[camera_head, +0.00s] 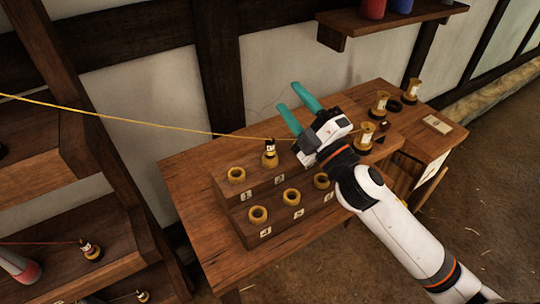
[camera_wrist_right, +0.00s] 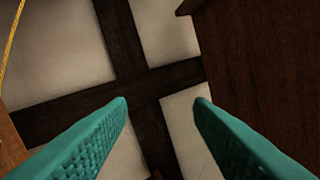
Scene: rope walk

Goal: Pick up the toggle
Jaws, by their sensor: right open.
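My right gripper (camera_head: 289,97) reaches over the table from the right, its two teal fingers apart and pointing to the upper left toward the wall. It also shows in the wrist view (camera_wrist_right: 161,100), with nothing between the fingers. I cannot tell for certain which thing is the toggle. A small dark piece (camera_head: 385,125) lies on the table right of the gripper, near a dark ring (camera_head: 394,106). A dark, labelled piece with a brass base (camera_head: 270,151) stands in the stepped rack, below and left of the fingers. My left gripper is not in view.
The stepped wooden rack (camera_head: 238,208) has several brass ring sockets. A yellow rope (camera_head: 130,123) runs from the left to the rack's back. Several brass cups (camera_head: 381,102) stand at the table's right. A wall shelf (camera_head: 395,22) hangs above; shelving (camera_head: 45,150) stands left.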

